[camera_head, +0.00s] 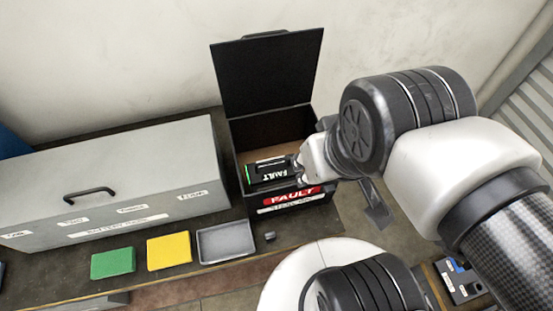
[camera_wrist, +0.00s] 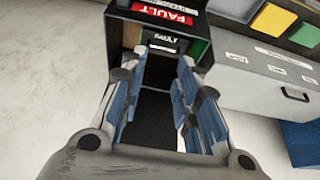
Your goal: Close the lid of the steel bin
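The black steel bin (camera_head: 240,139) stands against the wall with its lid (camera_head: 267,72) raised upright at the back. A red label (camera_head: 292,197) reading FAULT is on its front, and it shows in the wrist view too (camera_wrist: 165,14). A dark pack (camera_head: 268,172) with a FAULT label and a green edge is at the bin's mouth. My gripper (camera_wrist: 165,58) is over the bin, its fingers spread wide with the pack's label showing between the tips. I cannot tell whether the fingers touch the pack. In the head view my wrist hides the bin's right side.
A long grey box (camera_head: 125,165) with a black handle stands left of the bin. A green pad (camera_head: 113,262), a yellow pad (camera_head: 169,251) and a grey tray (camera_head: 225,242) lie in front. The wall is close behind the raised lid.

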